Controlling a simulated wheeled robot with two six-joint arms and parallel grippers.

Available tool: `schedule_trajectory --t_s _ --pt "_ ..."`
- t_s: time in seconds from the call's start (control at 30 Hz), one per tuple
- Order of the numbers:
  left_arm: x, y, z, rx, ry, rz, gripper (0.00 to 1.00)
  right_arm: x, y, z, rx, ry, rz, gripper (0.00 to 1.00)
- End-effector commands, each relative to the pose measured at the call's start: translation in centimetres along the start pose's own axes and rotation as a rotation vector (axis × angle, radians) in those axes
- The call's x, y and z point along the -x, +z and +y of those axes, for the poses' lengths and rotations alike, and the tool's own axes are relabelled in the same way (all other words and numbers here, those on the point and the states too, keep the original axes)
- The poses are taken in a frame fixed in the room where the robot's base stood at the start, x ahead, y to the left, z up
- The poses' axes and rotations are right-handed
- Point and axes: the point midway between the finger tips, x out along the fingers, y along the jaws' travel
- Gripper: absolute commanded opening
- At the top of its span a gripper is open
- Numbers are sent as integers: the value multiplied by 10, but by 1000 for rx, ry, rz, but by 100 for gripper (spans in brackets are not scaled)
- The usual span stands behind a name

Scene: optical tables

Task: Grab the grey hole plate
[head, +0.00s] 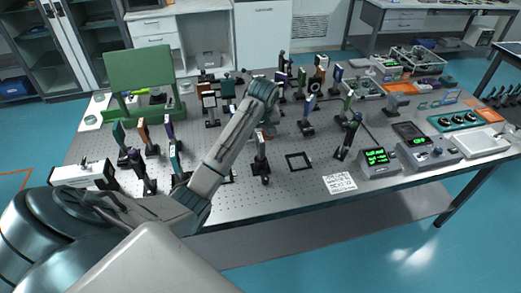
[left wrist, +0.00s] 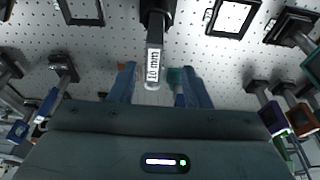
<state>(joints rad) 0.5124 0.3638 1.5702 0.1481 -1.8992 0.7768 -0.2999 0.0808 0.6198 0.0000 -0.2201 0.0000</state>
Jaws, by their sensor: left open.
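A pale grey piece marked "10 mm" (left wrist: 154,66) stands on a dark mount, centred in the left wrist view. I take it to be the grey hole plate; its hole is not visible from here. In the head view its dark mount (head: 261,153) stands near the front middle of the table. My left gripper (left wrist: 158,88) is open, with one blue finger on each side of the piece's near end. I cannot tell whether they touch it. In the head view my left gripper (head: 268,127) is mostly hidden by its own arm. My right gripper is not in view.
The perforated optical table (head: 310,205) holds many posted optics on both sides. A square black frame (head: 298,161) lies right of the mount, and a white label card (head: 340,183) lies farther right. Meter boxes (head: 377,161) stand at the right. The front strip is mostly clear.

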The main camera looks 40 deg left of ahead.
Motion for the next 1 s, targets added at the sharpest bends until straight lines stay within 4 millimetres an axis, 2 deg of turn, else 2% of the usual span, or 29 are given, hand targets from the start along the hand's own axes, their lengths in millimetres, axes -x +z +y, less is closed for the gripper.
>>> schedule_trajectory --t_s 0.27,0.43,0.6,0.87,1.0 --pt "-19 -1 2 0 -2 -2 44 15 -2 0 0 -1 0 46" --pt "-40 -2 8 -1 -1 -3 44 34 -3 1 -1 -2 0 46" --pt "-62 -3 8 -1 0 1 44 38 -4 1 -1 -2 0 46" --pt "-66 -2 8 -1 1 2 44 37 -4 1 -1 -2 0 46" --pt "-66 -2 8 -1 1 2 16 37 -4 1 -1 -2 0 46"
